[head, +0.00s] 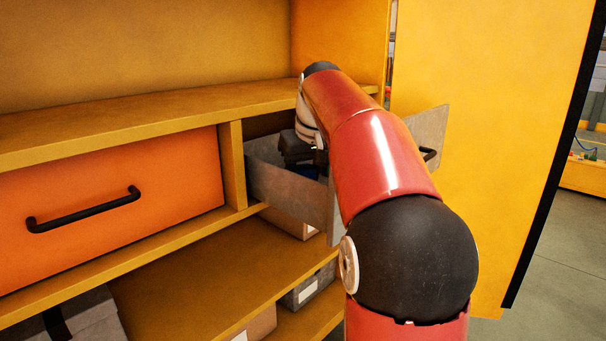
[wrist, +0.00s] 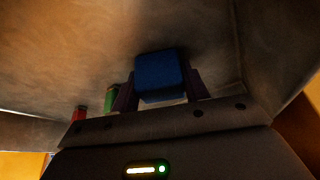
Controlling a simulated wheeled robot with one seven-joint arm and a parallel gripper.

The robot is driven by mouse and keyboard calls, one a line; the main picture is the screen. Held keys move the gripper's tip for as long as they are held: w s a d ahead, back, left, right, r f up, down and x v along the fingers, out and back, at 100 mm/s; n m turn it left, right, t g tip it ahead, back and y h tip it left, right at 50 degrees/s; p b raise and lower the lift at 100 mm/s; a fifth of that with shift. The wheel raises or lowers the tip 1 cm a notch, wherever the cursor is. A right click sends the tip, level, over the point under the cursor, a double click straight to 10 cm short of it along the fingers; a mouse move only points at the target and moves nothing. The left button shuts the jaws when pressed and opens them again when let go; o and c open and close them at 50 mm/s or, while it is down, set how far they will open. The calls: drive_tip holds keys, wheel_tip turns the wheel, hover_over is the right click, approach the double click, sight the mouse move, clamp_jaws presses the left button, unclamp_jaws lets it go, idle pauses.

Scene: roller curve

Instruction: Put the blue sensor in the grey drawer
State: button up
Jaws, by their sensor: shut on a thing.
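The grey drawer (head: 275,186) is pulled out of the yellow cabinet, to the right of a closed orange drawer. My gripper (head: 298,150) reaches down into the open drawer, and my arm hides much of the drawer's right side. The blue sensor (wrist: 160,76) sits between the two dark fingers in the wrist view, and my gripper is shut on it. Grey drawer surface shows beyond the sensor; I cannot tell whether the sensor touches it. In the head view only a small dark blue patch shows below the gripper.
A red object (wrist: 80,113) and a green object (wrist: 110,99) stand left of the fingers in the wrist view. The orange drawer (head: 120,200) has a black handle. A yellow door (head: 480,130) stands open at the right. Boxes sit on the lower shelf (head: 190,285).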

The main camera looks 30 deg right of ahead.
drive_tip(key=shift+f, duration=0.15)
drive_tip(key=o, duration=1)
drive_tip(key=p+v, duration=0.3)
drive_tip(key=v, duration=0.9)
drive_tip(key=shift+a, duration=0.1)
